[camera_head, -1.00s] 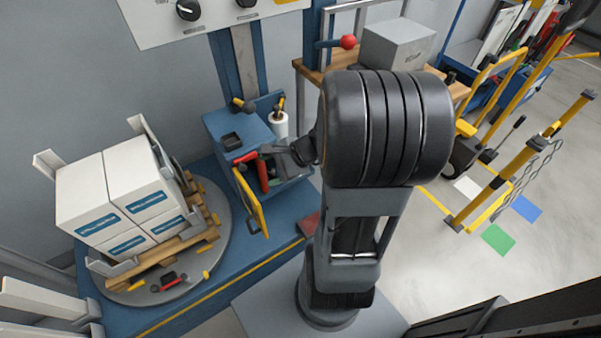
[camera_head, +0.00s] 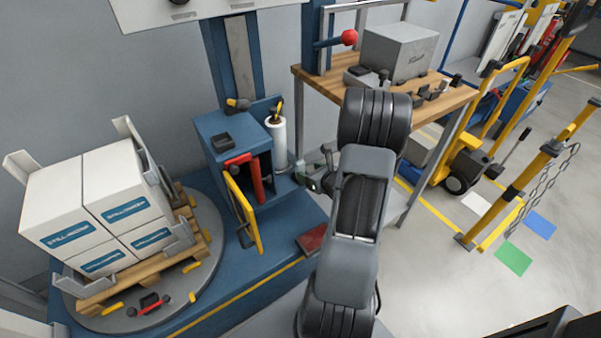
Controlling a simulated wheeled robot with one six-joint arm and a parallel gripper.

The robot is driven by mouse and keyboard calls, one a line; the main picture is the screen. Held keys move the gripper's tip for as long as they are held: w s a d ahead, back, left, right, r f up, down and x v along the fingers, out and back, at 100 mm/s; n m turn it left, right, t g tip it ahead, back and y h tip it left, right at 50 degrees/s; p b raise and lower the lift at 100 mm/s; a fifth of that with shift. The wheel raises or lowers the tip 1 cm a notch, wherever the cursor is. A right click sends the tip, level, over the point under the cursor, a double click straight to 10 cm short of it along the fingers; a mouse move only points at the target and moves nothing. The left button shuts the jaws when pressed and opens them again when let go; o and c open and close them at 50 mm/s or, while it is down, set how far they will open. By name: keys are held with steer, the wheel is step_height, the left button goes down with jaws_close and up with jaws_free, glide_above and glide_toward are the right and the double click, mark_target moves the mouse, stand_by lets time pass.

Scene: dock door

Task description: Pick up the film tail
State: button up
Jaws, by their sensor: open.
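A white film roll (camera_head: 278,145) stands upright on the right side of the blue wrapper carriage (camera_head: 222,132). A small pale patch beside the roll's lower right may be the film tail, but it is too small to tell. My gripper (camera_head: 306,181) is just right of the roll's lower end, pointing left toward it. It is open and seems empty. My arm hides part of the gripper and the area behind it.
The carriage's yellow gate (camera_head: 243,215) stands open beside a red bar. White boxes (camera_head: 100,210) sit on a pallet on the round turntable (camera_head: 205,285) at left. A wooden bench (camera_head: 440,95) stands behind my arm.

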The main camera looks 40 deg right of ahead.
mark_target(302, 168)
steer(key=shift+b+x, duration=0.65)
steer(key=shift+x, duration=2.45)
steer(key=c, duration=1)
